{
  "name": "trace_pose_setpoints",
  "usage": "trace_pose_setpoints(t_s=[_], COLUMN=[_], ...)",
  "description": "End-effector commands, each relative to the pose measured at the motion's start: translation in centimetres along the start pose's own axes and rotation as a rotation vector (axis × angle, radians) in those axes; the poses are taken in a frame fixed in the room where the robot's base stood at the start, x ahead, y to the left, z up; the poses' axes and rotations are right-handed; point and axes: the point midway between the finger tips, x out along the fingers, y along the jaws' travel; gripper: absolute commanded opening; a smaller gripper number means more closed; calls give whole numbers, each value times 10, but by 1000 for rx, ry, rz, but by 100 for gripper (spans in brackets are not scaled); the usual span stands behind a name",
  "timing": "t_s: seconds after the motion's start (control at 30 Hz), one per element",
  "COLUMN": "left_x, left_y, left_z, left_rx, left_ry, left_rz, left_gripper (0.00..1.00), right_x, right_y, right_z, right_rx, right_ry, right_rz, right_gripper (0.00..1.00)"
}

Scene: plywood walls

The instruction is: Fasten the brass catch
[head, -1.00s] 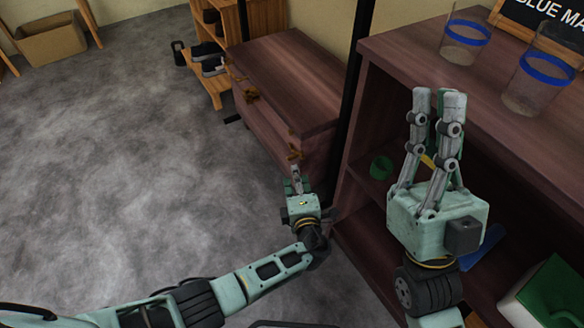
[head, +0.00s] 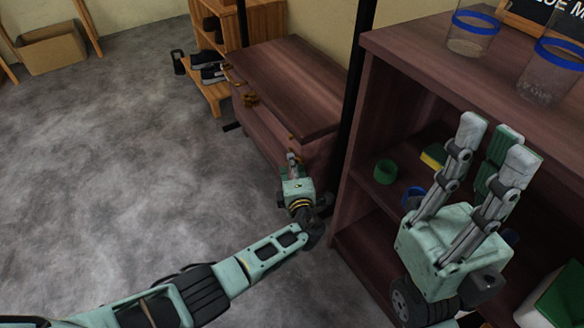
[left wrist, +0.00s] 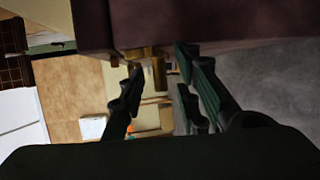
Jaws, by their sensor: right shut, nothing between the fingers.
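A dark reddish-brown chest (head: 285,75) stands low with its lid down. Brass fittings show on its front: one (head: 250,99) toward the far end and another (head: 290,137) near my left gripper (head: 292,163). In the left wrist view, a brass piece (left wrist: 150,57) hangs at the edge of the dark wood (left wrist: 200,22), in front of the gap between my left fingers (left wrist: 165,85). Those fingers are apart. I cannot tell whether they touch the brass or whether the catch is engaged. My right gripper (head: 497,150) is shut and empty, raised before the shelf unit.
The shelf unit (head: 400,45) at right carries blue-banded glasses (head: 473,32) on top and a green cup (head: 385,171) inside. A black post (head: 355,90) stands between chest and unit. A shoe rack (head: 213,95) stands beyond the chest. The floor at left is clear.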

Motion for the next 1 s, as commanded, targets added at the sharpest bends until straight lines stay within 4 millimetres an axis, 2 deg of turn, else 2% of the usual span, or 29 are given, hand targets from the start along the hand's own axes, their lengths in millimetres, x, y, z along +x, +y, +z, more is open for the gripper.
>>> trace_pose_setpoints(t_s=[0.07, 0.4, 0.9, 1.0], left_x=[0, 0, 0, -1], left_y=[0, 0, 2, 7], left_z=[0, 0, 0, 0], left_rx=[0, 0, -3, -12], left_ry=[0, 1, 1, 2], left_rz=[0, 0, -4, -25], left_gripper=[29, 0, 0, 0], right_x=[0, 0, 3, 13], right_y=[0, 0, 0, 2], right_z=[0, 0, 0, 11], right_rx=[0, 0, 0, -6], right_ry=[0, -1, -3, -65], right_rz=[0, 0, 0, 2], right_gripper=[0, 0, 0, 0])
